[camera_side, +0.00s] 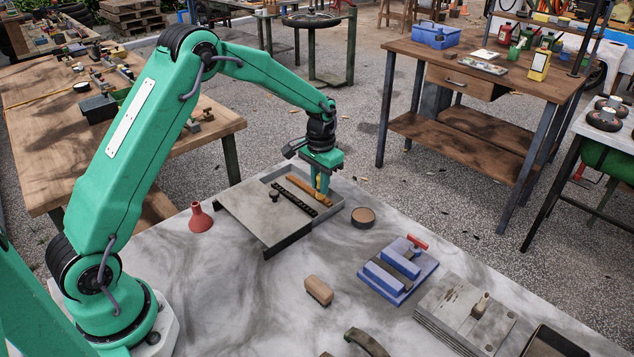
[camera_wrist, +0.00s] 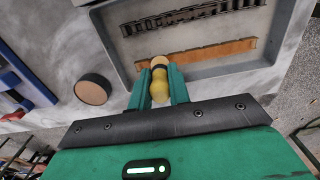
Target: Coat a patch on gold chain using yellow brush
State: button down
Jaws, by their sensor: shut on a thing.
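My gripper (camera_side: 321,192) is shut on the yellow brush (camera_wrist: 160,88), whose rounded handle shows between the two fingers in the wrist view. The brush also shows as a small yellow piece (camera_side: 318,183) in the side view. My gripper is at the chain's right end in the side view. I cannot tell whether the brush touches the chain.
A dark chain (camera_side: 293,198) lies beside the gold one. A grey lid with a knob (camera_side: 262,218) covers the tray's left part. A round brown-topped tin (camera_side: 363,217), red funnel (camera_side: 200,218), wooden block (camera_side: 319,290) and blue vise (camera_side: 397,270) stand on the marbled table.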

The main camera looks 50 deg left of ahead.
jog(key=shift+a, duration=6.55)
notch_tip(320, 180, up, 8)
jog(key=shift+d, duration=0.15)
